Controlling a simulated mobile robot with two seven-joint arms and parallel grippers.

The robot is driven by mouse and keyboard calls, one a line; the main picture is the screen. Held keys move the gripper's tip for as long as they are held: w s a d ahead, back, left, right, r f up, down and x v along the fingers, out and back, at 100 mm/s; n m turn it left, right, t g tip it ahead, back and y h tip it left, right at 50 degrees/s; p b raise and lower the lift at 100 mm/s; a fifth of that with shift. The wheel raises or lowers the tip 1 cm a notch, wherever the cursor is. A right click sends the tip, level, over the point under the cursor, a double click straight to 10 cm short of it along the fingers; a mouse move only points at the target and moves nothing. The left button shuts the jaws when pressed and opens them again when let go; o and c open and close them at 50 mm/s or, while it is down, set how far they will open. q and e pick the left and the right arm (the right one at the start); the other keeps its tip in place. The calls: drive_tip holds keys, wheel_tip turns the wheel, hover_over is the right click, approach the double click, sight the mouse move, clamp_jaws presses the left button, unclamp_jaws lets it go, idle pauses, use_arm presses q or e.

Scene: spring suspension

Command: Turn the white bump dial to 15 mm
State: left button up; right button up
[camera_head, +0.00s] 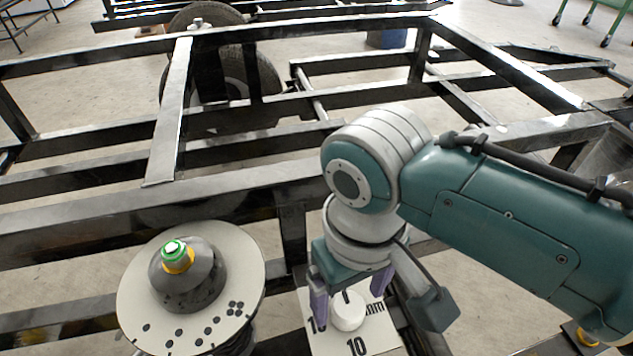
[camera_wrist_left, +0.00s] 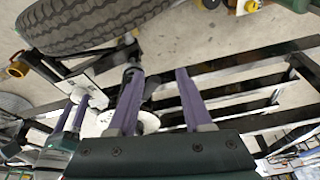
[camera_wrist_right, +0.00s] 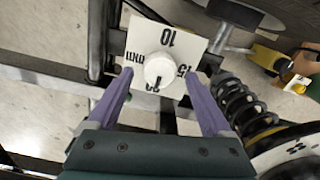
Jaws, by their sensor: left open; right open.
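The white bump dial (camera_head: 347,311) is a round knob on a square white plate (camera_head: 378,342) with black figures. In the right wrist view the dial (camera_wrist_right: 158,70) has a dark mark pointing to the partly hidden bottom label, while 15 is printed on the right and 10 at the top. My right gripper (camera_head: 349,294) is open, its purple fingers on either side of the dial; in the right wrist view they look apart from it. My left gripper (camera_wrist_left: 160,92) is open and empty in its wrist view, and is not seen in the head view.
A spring unit with a pale round top plate (camera_head: 238,262), a dark dome and a green-and-yellow cap (camera_head: 175,251) stands left of the dial plate. A black steel frame (camera_head: 235,200) surrounds both. Concrete floor shows between the bars.

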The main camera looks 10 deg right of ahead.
wheel_tip(320, 180, down, 2)
drive_tip(key=shift+f+b, duration=0.1)
drive_tip(key=shift+b, duration=0.3)
use_arm(q)
drive_tip(key=shift+f, duration=0.75)
use_arm(e)
drive_tip(key=shift+c, duration=0.2)
clamp_jaws()
use_arm(q)
drive_tip(key=shift+a+r, duration=0.1)
drive_tip(key=shift+r, duration=0.1)
